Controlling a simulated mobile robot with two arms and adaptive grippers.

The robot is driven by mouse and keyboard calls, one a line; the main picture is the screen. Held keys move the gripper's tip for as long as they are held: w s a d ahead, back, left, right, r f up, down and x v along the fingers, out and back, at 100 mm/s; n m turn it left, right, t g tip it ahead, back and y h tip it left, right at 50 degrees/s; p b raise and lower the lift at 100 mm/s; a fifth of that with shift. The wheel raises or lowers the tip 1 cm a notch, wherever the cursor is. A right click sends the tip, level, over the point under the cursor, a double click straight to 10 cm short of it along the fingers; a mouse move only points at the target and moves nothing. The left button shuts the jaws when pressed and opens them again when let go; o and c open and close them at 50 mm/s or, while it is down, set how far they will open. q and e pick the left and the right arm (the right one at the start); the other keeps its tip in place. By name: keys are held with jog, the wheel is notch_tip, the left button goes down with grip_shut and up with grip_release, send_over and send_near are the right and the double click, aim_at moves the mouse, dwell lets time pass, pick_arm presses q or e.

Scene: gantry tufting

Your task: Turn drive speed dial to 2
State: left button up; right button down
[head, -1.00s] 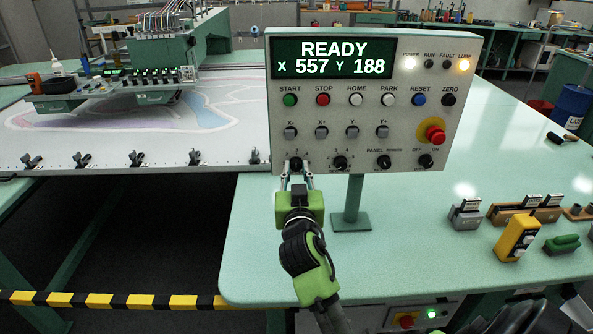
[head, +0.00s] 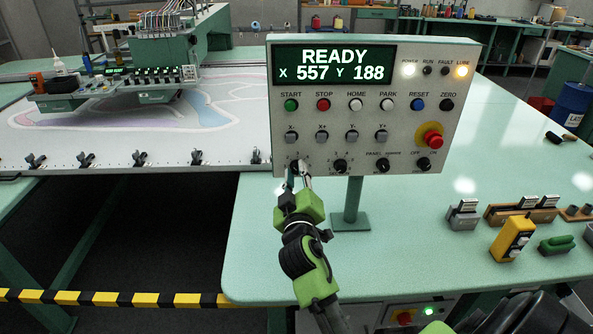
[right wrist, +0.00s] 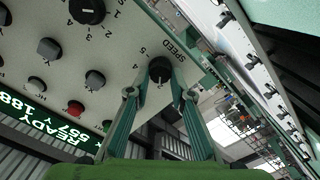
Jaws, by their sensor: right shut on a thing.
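The drive speed dial (head: 294,166) is the small black knob at the lower left of the control panel (head: 460,100). In the right wrist view the dial (right wrist: 159,69) sits beside the word SPEED and a few scale numbers. My right gripper (head: 301,178) reaches up from below and is shut on the dial, one finger on each side; its fingers also show in the right wrist view (right wrist: 156,93). The gripper is rolled, so its fingers nearly overlap in the head view. The dial's exact setting is hard to read. My left gripper is not in view.
A second dial (head: 340,166) is close to the right, with a panel switch (head: 383,165) beyond it. Push buttons and a red emergency stop (head: 432,138) are above. The panel stands on a post (head: 352,205) on the green table (head: 400,240). The display reads READY.

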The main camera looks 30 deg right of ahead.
jog(key=shift+r+n+p, duration=0.15)
jog(key=shift+n+p, duration=0.2)
jog(key=shift+n, duration=0.65)
jog(key=c, duration=1.8)
grip_release()
jog(key=shift+w+d, duration=0.1)
jog(key=shift+w, duration=0.05)
jog(key=shift+f, duration=0.2)
